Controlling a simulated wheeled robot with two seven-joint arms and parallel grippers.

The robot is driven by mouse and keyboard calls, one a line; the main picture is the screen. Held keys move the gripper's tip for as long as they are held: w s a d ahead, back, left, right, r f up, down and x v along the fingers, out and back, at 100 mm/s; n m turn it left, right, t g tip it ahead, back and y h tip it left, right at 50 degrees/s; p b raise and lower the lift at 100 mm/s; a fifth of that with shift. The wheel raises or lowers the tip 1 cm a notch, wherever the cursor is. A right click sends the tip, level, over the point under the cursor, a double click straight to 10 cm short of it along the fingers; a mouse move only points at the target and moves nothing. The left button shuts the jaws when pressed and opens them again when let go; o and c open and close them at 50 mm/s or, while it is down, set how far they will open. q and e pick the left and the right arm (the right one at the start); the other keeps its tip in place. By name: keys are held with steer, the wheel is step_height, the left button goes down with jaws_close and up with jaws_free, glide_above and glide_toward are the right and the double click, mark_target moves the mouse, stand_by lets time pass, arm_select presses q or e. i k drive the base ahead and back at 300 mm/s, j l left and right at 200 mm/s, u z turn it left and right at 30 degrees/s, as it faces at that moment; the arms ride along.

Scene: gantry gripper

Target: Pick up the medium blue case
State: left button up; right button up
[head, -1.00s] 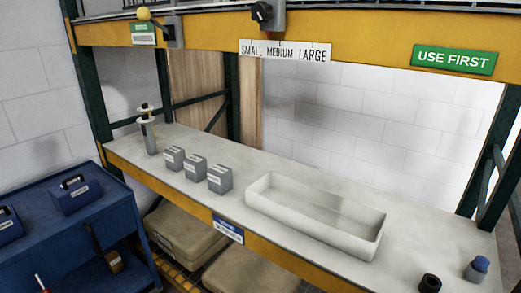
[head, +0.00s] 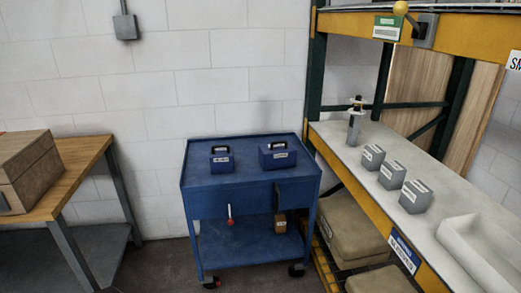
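Two blue cases with dark handles and white labels stand upright on top of a blue cart (head: 250,182). The left case (head: 222,160) looks smaller and the right case (head: 278,157) looks wider. The labels are too small to read, so I cannot tell which one is medium. Neither of my grippers shows in the head view.
A shelf bench on the right holds several grey blocks (head: 390,176), a small grey stand (head: 355,125) and a white tray (head: 468,246). A wooden workbench (head: 85,165) with a brown box (head: 40,170) stands at left. Floor is free between workbench and cart.

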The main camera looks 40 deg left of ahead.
mark_target(220, 155)
steer(key=u, duration=1.7)
steer(key=i+l+u, duration=0.15)
steer(key=i, duration=0.3)
steer(key=i+l+u, duration=0.15)
steer(key=i, duration=0.3)
